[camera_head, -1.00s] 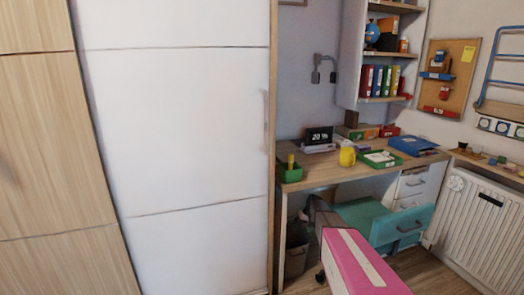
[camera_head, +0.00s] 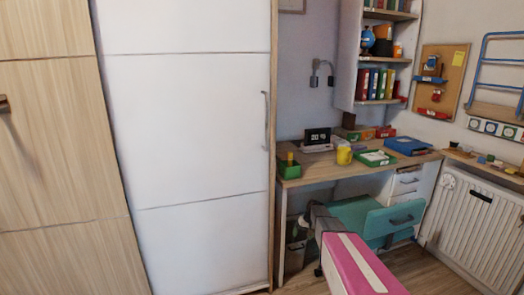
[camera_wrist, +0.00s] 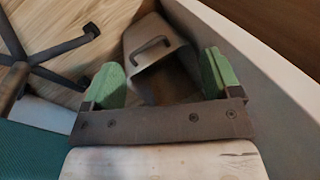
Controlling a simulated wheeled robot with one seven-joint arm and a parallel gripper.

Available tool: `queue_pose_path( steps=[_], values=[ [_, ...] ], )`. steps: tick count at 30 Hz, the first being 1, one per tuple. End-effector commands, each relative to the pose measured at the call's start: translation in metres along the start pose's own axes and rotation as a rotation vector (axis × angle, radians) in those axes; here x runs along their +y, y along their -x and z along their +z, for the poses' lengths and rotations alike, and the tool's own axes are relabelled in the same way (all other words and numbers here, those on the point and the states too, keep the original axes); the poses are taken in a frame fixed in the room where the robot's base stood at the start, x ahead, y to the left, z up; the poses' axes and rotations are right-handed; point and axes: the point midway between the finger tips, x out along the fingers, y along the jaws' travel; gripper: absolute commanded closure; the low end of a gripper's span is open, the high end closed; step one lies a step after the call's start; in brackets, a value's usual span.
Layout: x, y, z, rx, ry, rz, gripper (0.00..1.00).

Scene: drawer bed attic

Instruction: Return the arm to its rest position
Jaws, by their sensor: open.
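My pink arm (camera_head: 358,265) shows at the bottom of the head view, reaching toward the chair and the desk's lower front. My gripper (camera_wrist: 168,75) shows in the wrist view with its two green fingers spread apart and nothing between them. Below and beyond the fingers stands a grey bin (camera_wrist: 165,50) with a dark handle. In the head view the gripper end is small and dark, and its fingers are hard to make out there.
A teal chair (camera_head: 375,220) stands close to the right of my arm; its base (camera_wrist: 55,45) shows in the wrist view. The desk (camera_head: 335,172) stands ahead. A tall white door (camera_head: 190,130) fills the left, and a radiator (camera_head: 480,225) stands on the right.

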Motion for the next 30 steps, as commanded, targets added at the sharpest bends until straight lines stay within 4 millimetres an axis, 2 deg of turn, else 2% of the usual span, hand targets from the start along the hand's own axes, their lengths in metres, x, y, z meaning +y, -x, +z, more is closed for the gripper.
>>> queue_pose_path(
  steps=[1,8,11,18,21,25,30],
  values=[
    [-0.005,0.005,0.015,-0.001,0.000,0.008,0.17],
    [-0.027,0.030,0.075,-0.004,-0.007,0.061,0.17],
    [-0.039,0.046,0.115,-0.004,-0.013,0.094,0.17],
    [-0.072,0.096,0.240,0.005,-0.030,0.206,0.17],
    [-0.081,0.112,0.279,0.011,-0.036,0.244,0.17],
    [-0.086,0.124,0.310,0.019,-0.043,0.276,0.17],
    [-0.088,0.129,0.321,0.022,-0.047,0.293,0.17]
  ],
)
